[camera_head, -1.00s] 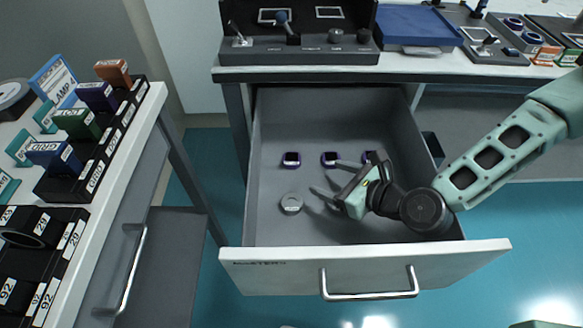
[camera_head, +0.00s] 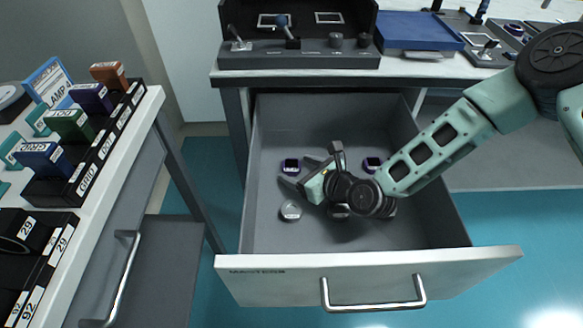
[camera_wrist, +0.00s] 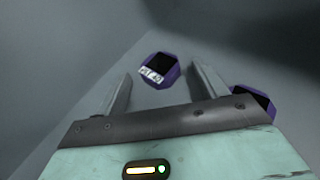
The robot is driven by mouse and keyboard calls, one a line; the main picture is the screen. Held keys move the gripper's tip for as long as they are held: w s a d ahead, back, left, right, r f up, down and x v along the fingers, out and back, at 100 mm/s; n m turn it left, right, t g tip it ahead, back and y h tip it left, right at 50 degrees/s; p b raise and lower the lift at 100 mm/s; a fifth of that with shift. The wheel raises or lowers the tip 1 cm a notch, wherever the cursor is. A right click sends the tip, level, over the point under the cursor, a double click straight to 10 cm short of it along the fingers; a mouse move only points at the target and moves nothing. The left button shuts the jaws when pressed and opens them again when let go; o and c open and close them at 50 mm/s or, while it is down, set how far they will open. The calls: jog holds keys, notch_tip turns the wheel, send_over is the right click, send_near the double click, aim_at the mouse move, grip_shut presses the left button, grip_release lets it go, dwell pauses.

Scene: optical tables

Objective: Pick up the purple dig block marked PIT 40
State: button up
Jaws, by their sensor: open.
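A purple block with a dark top (camera_wrist: 162,66) lies on the drawer floor in the wrist view, its white label appearing to read PIT 40. It matches the left purple block (camera_head: 291,166) in the head view. My gripper (camera_head: 297,171) is open and low in the drawer, its fingers pointing at this block. In the wrist view the block lies just beyond the fingertips, roughly centred between them, with nothing held. Another purple block (camera_wrist: 262,102) is partly hidden behind my gripper's right side. A further purple block (camera_head: 372,164) shows right of my gripper in the head view.
The open grey drawer (camera_head: 270,225) has raised walls around the blocks. A control box (camera_head: 300,55) and blue tray (camera_head: 420,30) stand on the table behind.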

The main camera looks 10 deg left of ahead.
jog(key=shift+w+a+f, duration=0.15)
jog(key=shift+w+a, duration=0.05)
jog(key=c, duration=1.1)
